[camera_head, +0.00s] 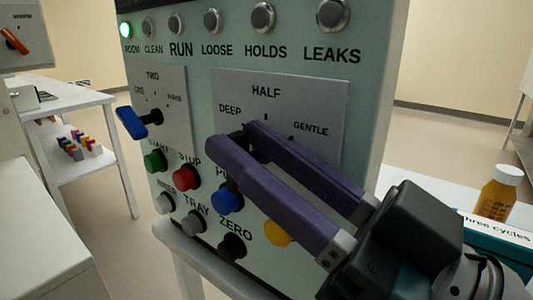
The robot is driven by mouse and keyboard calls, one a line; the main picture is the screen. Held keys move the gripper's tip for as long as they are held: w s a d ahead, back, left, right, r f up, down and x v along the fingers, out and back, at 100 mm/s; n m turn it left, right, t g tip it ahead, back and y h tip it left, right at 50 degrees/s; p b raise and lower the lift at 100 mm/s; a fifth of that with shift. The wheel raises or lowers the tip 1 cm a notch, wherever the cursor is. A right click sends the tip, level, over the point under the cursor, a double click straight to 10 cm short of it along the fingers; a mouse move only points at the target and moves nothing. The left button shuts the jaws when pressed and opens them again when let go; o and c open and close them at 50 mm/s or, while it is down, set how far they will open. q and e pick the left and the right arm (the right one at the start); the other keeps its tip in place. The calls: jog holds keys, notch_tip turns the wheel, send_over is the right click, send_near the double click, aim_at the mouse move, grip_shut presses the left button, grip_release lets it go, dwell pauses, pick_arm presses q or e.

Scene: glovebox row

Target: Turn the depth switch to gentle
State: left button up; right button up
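The depth switch plate (330,112) is on the pale green panel in the head view, marked DEEP at left, HALF at top and GENTLE at right. My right gripper (236,139) reaches in from the lower right, its purple fingertips at the plate just below DEEP. The fingers are a little apart, with something dark showing between and below the tips. They cover most of the depth switch's knob, so I cannot tell its position or whether they are shut on it. My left gripper is out of view.
A second switch with a blue handle (131,122) sits just left. Round push buttons, including a red one (186,177) and a blue one (228,199), lie below. A brown bottle (497,194) stands at the right. A white side table (75,104) is at the left.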

jog(key=b+v, duration=0.1)
jog(key=v, duration=0.9)
